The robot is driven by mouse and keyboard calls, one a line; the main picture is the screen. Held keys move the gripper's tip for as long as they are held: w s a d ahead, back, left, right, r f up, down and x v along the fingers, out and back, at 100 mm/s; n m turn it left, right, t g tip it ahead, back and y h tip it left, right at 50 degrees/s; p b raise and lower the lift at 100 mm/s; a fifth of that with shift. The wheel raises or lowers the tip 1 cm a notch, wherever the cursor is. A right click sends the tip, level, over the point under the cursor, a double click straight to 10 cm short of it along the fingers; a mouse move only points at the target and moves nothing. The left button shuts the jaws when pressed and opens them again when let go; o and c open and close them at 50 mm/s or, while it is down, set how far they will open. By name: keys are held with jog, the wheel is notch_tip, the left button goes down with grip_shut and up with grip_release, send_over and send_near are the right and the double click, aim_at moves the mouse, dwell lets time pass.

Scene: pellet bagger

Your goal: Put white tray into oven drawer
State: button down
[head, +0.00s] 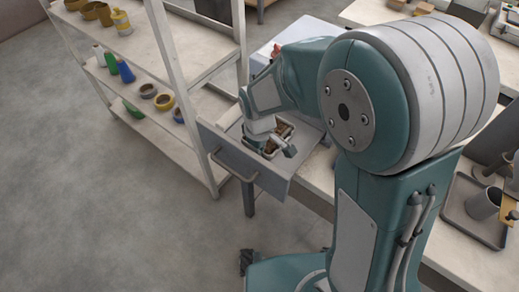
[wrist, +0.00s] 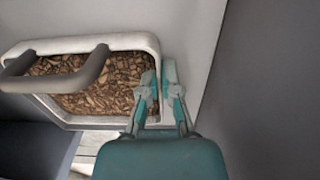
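The white tray (wrist: 95,42) is filled with brown pellets and has a thick pale rim. In the head view the tray (head: 269,153) sits within the pulled-out grey oven drawer (head: 304,160), close behind its front panel. My gripper (wrist: 159,88) is at the tray's right wall in the wrist view, one finger on the pellet side and one outside. The fingers are close together on that wall and appear shut on it. My wrist and gripper (head: 268,142) cover part of the tray in the head view.
A dark grey bar handle (wrist: 75,78) crosses over the tray's left part in the wrist view. A shelf rack (head: 165,55) with bottles and tape rolls stands just left of the drawer. A worktop with a grey tray (head: 462,212) is at right. The floor at left is clear.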

jog(key=shift+f, duration=0.1)
jog(key=c, duration=0.8)
grip_release()
notch_tip(320, 180, up, 12)
jog(key=shift+s, duration=0.15)
jog(key=s+d+r+m+t, duration=0.2)
jog(key=s+d+r+m, duration=0.2)
jog(key=s+d, duration=0.3)
jog(key=s+d+r+m+t, duration=0.3)
jog(key=s+d+r+m, duration=0.1)
jog(key=s+d+m, duration=0.2)
jog(key=shift+s+d, duration=0.35)
jog(key=shift+d, duration=0.55)
